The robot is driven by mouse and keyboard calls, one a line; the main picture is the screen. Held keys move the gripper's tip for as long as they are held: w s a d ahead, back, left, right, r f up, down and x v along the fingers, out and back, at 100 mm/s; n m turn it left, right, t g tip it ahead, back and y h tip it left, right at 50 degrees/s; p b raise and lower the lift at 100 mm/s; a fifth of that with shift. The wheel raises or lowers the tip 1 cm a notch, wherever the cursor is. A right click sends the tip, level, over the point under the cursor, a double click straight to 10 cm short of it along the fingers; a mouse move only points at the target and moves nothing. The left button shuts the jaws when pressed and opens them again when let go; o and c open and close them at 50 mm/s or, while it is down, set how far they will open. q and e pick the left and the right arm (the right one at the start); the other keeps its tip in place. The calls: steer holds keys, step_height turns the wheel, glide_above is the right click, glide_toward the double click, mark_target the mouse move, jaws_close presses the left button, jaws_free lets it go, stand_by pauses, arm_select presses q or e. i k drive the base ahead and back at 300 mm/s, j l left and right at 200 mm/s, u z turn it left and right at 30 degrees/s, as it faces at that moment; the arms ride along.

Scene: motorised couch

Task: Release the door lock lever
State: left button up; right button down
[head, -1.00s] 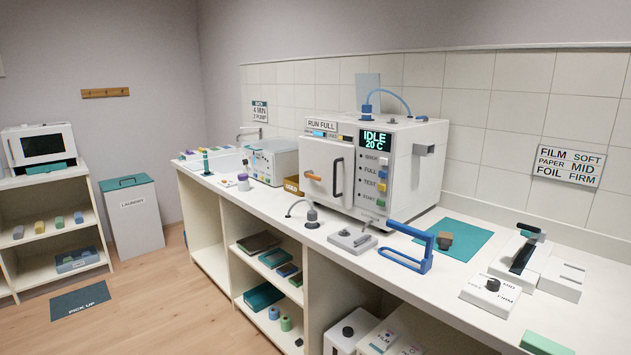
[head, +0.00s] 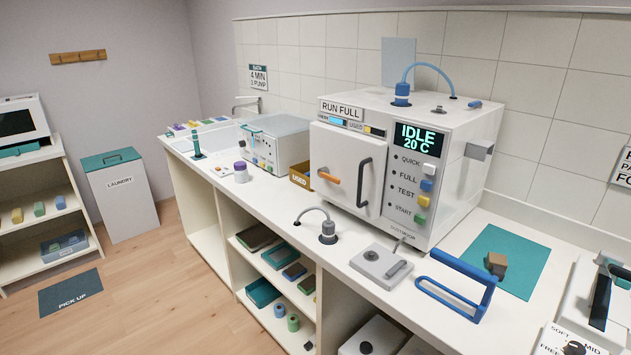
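The white steriliser-like machine (head: 400,170) stands on the counter, its display reading IDLE 20 C. Its front door (head: 335,168) looks shut. An orange lever (head: 329,176) lies nearly level on the door, left of a dark upright handle (head: 364,183); the orange lever appears to be the door lock lever. Neither of my grippers is in the head view.
A grey faucet-like spout (head: 327,230), a grey lever box (head: 381,264) and a blue frame (head: 457,285) stand in front of the machine. A teal mat (head: 520,260) lies to its right. The floor (head: 160,300) before the counter is clear.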

mark_target(323, 172)
steer(key=i+j, duration=0.35)
steer(key=j, duration=0.15)
steer(key=i+j, duration=0.75)
steer(key=j, duration=0.25)
